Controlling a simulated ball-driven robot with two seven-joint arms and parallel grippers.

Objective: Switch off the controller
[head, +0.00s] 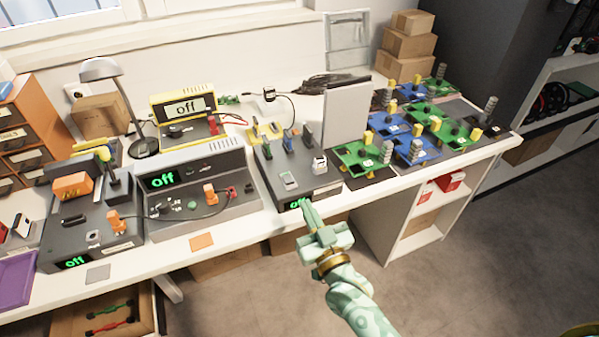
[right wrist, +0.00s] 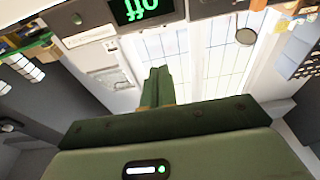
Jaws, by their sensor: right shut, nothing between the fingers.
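My right gripper (head: 308,212) is shut and empty, just in front of a dark grey box (head: 272,172) with switches on its top. The box's front display (head: 297,203) reads "off" in green and is partly behind my fingertips. In the right wrist view the closed fingers (right wrist: 157,85) point toward that box, and its green display (right wrist: 138,10) shows upside down at the top. I cannot tell whether the fingertips touch the box. No label marks any box as the controller. My left gripper is not in view.
A grey console (head: 228,168), a yellow meter (head: 162,100) and a dark box (head: 120,245) at the left also read "off". Green and blue circuit boards (head: 352,160) lie to the right. A grey panel (head: 345,112) stands behind. Floor is free in front right.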

